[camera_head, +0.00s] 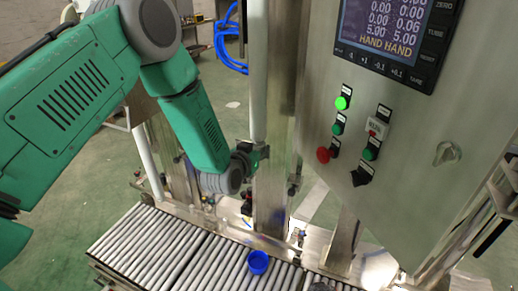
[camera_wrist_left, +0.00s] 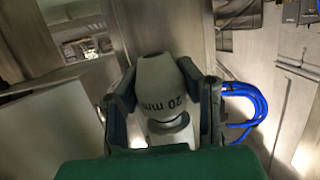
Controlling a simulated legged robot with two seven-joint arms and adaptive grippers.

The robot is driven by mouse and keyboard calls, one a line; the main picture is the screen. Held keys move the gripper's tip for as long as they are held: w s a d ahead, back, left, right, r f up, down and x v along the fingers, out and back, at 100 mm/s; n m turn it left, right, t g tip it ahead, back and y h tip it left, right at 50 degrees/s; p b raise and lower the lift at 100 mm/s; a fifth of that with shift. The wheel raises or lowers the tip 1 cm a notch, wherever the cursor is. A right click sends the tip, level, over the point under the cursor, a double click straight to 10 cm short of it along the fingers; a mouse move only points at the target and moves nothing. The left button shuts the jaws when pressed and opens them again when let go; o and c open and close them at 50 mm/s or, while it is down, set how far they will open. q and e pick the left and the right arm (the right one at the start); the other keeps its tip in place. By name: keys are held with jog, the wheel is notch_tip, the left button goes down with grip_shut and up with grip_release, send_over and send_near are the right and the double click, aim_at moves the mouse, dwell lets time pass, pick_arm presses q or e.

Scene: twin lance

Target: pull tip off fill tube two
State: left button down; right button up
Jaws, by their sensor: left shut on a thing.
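The fill tube tip (camera_wrist_left: 160,82) is a light grey, rounded piece marked "20 mm" in the left wrist view. My left gripper (camera_wrist_left: 158,92) has a dark finger on each side of it and is shut on it. In the head view my left gripper (camera_head: 256,152) is at the lower end of a pale vertical tube (camera_head: 257,75), beside a steel column. The tip is hidden there by the gripper. I cannot tell whether the tip is still joined to the tube. My right gripper is not in view.
A steel control cabinet (camera_head: 410,140) with a display (camera_head: 392,32) and buttons fills the right. A roller conveyor (camera_head: 190,252) runs below, with a blue cap (camera_head: 258,262) on it. A blue hose (camera_head: 228,45) hangs behind. Steel columns stand close to my left gripper.

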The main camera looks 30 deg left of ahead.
pick_arm(q)
jog(key=shift+f+b, duration=1)
jog(key=shift+f, duration=0.45)
